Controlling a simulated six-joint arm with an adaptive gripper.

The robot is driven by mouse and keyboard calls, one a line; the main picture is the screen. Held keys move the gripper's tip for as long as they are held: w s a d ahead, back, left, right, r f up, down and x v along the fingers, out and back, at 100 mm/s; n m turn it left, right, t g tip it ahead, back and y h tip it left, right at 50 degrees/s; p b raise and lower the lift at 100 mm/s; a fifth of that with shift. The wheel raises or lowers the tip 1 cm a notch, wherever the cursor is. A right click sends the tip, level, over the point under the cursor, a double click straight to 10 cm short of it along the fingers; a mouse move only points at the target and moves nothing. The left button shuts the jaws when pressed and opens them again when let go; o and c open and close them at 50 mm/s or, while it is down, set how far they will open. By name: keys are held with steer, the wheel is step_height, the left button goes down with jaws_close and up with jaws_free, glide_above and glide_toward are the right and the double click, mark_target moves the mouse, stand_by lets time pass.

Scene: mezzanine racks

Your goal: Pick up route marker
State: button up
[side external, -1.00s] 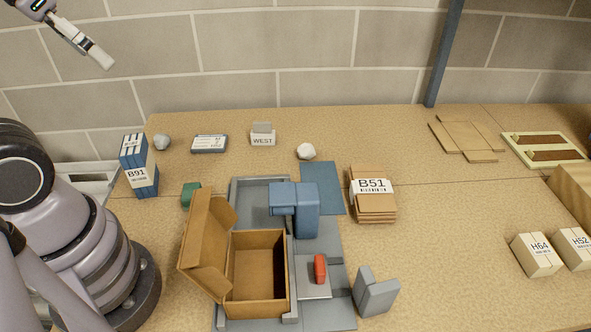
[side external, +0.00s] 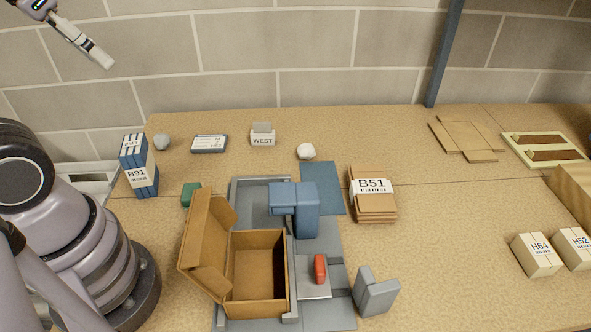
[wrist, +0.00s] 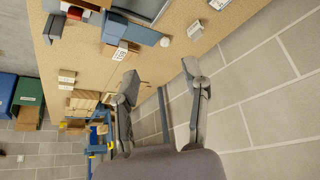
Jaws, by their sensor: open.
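The route marker is probably the small block marked WEST (side external: 262,139), standing upright at the back of the table with a grey piece behind its top. My gripper (side external: 103,61) is high at the upper left in the side view, well above and left of the WEST block. In the wrist view its two fingers (wrist: 158,74) are spread apart with nothing between them.
An open cardboard box (side external: 258,307) and a blue angled block (side external: 305,214) stand on grey plates in the middle. The B91 stack (side external: 140,175) is at left. A block wall rises behind.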

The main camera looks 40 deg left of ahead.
steer(key=w+d+n+g+h, duration=0.2)
steer(key=w+n+g+h, duration=0.15)
steer(key=w, duration=0.35)
steer(key=n+t+h, duration=1)
steer(key=n, duration=1.2)
glide_above(262, 123)
steer(key=v, duration=0.5)
step_height(262, 123, down, 29)
steer(key=shift+n, duration=0.35)
step_height(262, 123, down, 5)
steer(key=shift+f, duration=0.75)
steer(key=shift+g, duration=0.25)
steer(key=x, duration=0.2)
steer(key=f+x, duration=0.1)
steer(key=x, duration=0.1)
steer(key=shift+w+d, duration=0.35)
steer(key=shift+w, duration=0.05)
jaws_close()
